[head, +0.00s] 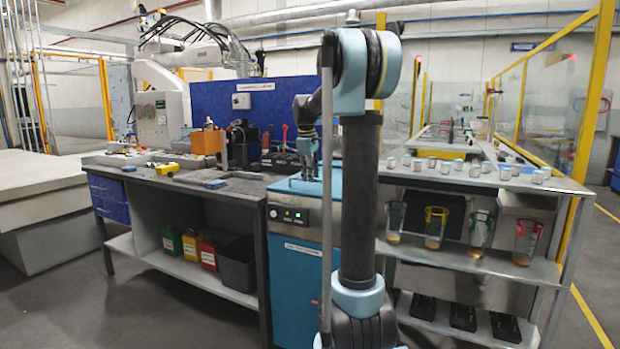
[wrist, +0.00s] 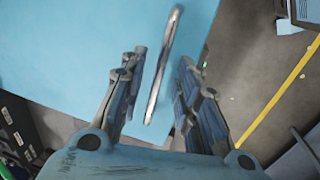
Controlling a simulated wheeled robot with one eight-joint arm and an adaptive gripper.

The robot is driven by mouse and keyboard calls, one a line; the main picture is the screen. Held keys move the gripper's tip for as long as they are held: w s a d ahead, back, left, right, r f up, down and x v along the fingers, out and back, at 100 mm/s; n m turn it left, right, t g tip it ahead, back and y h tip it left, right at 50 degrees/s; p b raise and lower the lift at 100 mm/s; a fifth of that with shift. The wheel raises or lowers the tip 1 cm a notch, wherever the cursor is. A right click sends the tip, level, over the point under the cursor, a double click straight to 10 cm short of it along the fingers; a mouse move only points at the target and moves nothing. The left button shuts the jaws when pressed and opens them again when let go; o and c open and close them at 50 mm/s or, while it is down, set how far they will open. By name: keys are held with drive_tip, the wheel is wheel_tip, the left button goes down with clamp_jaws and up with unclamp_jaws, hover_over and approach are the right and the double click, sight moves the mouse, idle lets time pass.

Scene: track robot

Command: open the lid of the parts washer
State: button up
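The parts washer (head: 296,270) is a blue cabinet with a dark control panel (head: 291,215) on its front, standing in the middle of the head view. Its light blue lid (head: 285,187) lies flat on top, and it fills much of the wrist view (wrist: 60,50). A slim metal bar handle (wrist: 165,62) stands out on the lid in the wrist view. My gripper (head: 309,173) points down over the lid. In the wrist view my gripper (wrist: 162,70) is open, with one finger on each side of the handle and gaps showing. My arm hides the washer's right part in the head view.
A workbench (head: 225,192) with tools and blocks adjoins the washer on the left. On the right, a shelf rack (head: 470,178) carries small jars on top and clear cups below. A dark bin (head: 237,264) sits under the bench. Yellow-framed clear panels stand at the right.

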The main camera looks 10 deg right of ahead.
drive_tip(key=shift+w+f, duration=0.1)
drive_tip(key=shift+f, duration=0.3)
drive_tip(key=shift+c, duration=0.2)
clamp_jaws()
drive_tip(key=shift+r, duration=0.15)
